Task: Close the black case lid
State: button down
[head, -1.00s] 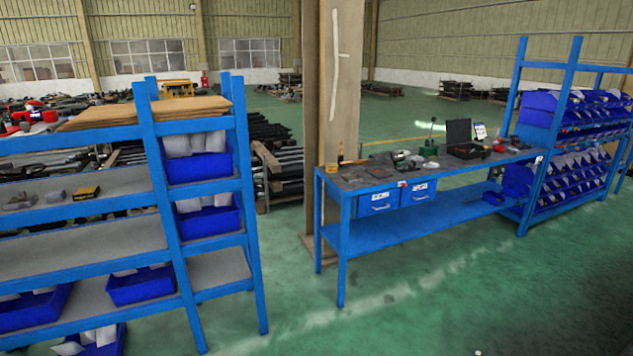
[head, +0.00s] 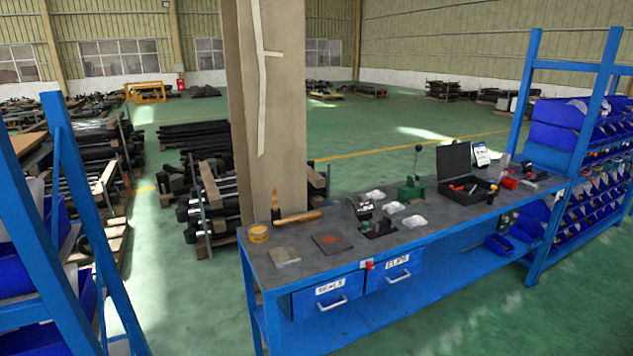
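The black case (head: 470,196) sits on the grey top of the blue workbench, toward its right part. Its lid (head: 453,164) stands open, upright at the back left of the case. Orange or red and dark items lie inside the case; they are too small to make out well. My gripper is not in this view.
The blue workbench (head: 268,297) also holds a green lever press (head: 412,188), a hammer (head: 296,217), a yellow tin (head: 258,233) and small parts. Blue bin shelves (head: 565,150) adjoin its right end. A blue rack (head: 90,220) stands close at left. Green floor lies between rack and bench.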

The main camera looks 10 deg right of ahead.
aim_at(453, 160)
jog(key=i+l, duration=0.2)
jog(key=i, duration=0.25)
jog(key=i+l, duration=0.2)
jog(key=i, duration=0.2)
jog(key=i+l, duration=0.2)
jog(key=i, duration=0.25)
jog(key=i+l, duration=0.2)
jog(key=i, duration=0.25)
jog(key=i+l+z, duration=0.1)
jog(key=i, duration=0.3)
jog(key=l, duration=0.1)
